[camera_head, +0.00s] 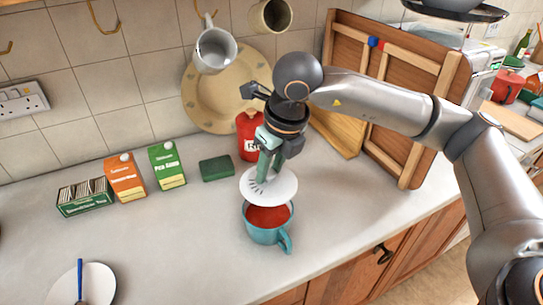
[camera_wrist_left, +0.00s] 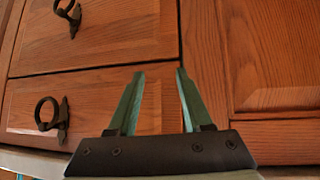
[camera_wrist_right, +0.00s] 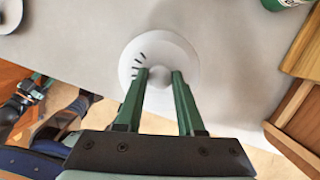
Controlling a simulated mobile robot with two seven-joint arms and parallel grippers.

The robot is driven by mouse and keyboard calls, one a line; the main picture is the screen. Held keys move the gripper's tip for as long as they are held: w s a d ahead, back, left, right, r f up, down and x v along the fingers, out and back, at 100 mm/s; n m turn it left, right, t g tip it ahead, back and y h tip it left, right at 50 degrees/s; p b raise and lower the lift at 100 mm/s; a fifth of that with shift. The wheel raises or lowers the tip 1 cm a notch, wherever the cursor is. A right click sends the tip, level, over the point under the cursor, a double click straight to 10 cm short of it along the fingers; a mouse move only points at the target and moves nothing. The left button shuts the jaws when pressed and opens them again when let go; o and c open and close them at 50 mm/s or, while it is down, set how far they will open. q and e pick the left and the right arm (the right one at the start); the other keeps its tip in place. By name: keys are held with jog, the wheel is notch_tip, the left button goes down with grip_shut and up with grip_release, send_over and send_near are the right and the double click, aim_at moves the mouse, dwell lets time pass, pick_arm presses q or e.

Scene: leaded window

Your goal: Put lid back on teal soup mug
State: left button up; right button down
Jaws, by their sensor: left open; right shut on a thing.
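The teal soup mug (camera_head: 262,235) stands upright on the counter in the head view, with red soup inside and its handle toward the front right. The white round lid (camera_head: 284,189) has dark slits and hangs above the mug's back edge, apart from the rim as far as I can tell. My right gripper (camera_head: 265,172) is shut on the lid's knob from above. The lid also shows in the right wrist view (camera_wrist_right: 155,48), where it hides the mug. My left gripper (camera_wrist_left: 160,75) is open and empty, facing wooden drawer fronts in the left wrist view.
Green (camera_head: 167,166) and orange (camera_head: 125,177) cartons and a tea box (camera_head: 84,197) are at left. A plate with a blue-handled utensil (camera_head: 92,285) lies front left. The counter left of the mug is clear.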

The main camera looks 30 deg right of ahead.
aim_at(272, 185)
jog(key=shift+w+a+f, duration=0.1)
jog(key=shift+a, duration=0.05)
jog(key=shift+f+b, duration=0.5)
jog(key=shift+f, duration=0.25)
notch_tip(272, 185, down, 4)
jog(key=shift+r+b, duration=0.2)
jog(key=shift+b, duration=1)
jog(key=shift+f+b, duration=0.55)
jog(key=shift+b, duration=0.55)
jog(key=shift+f+b, duration=0.15)
jog(key=shift+b, duration=0.5)
dwell(0.5)
dwell(0.4)
jog(key=shift+c, duration=2.2)
grip_release()
